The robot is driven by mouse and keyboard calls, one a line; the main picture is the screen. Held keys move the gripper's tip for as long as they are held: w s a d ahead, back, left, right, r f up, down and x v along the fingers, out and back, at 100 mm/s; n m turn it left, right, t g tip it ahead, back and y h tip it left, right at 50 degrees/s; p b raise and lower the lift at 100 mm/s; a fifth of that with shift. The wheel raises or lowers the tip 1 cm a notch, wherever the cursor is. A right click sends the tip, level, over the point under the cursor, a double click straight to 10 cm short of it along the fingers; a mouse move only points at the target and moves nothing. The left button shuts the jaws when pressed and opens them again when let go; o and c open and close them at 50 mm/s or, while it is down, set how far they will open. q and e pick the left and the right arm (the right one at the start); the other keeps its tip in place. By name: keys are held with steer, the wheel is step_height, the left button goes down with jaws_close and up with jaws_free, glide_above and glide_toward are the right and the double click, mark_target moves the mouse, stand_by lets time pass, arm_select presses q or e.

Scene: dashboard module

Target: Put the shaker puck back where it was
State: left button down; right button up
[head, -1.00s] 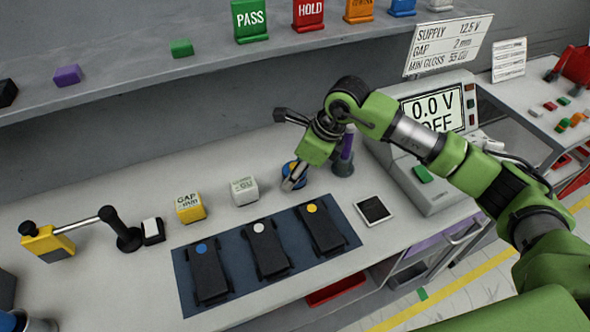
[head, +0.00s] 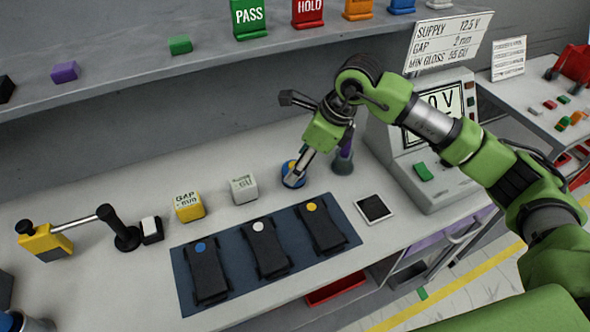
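A round blue piece with some yellow on top (head: 290,181), which I take for the shaker puck, sits on the bench, right of the white cube. My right gripper (head: 298,173) reaches down from the right, with its fingertips over and against the puck's right part in this view. The fingers cover part of the puck. Whether they are closed on it or apart from it is too small to tell. My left gripper is not in view.
A dark purple-topped post (head: 343,159) stands close behind the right gripper. The white cube (head: 243,189) and yellow gap cube (head: 189,207) stand to the left. A dark mat (head: 236,307) with three black modules lies in front. A meter box (head: 432,186) stands right.

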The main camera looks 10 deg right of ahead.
steer(key=b+v, duration=0.1)
steer(key=v, duration=0.7)
